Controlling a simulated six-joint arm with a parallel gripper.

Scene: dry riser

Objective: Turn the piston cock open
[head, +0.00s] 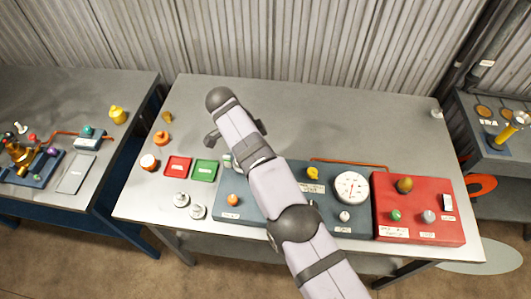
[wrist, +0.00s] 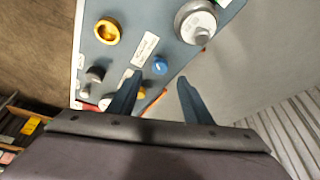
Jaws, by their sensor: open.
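My gripper (wrist: 158,78) is open in the wrist view, its two dark fingers apart with nothing held between them. Beyond the fingertips is a blue-grey panel (wrist: 125,20). It carries a yellow round knob (wrist: 107,31), a small blue knob (wrist: 160,65) just beyond the fingertips, and a grey cylindrical fitting (wrist: 195,22) near its edge. The labels are too small to read, so I cannot tell which fitting is the piston cock. In the head view a blue-grey panel (head: 262,213) is partly hidden by my arm; it bears a yellow knob (head: 312,173) and an orange knob (head: 233,200).
A white gauge (head: 352,187) stands by a red box (head: 420,220) with several knobs. Red (head: 177,167) and green (head: 205,170) trays and two silver pieces lie at the left. The back of the grey table (head: 350,115) is clear. Other benches stand on both sides.

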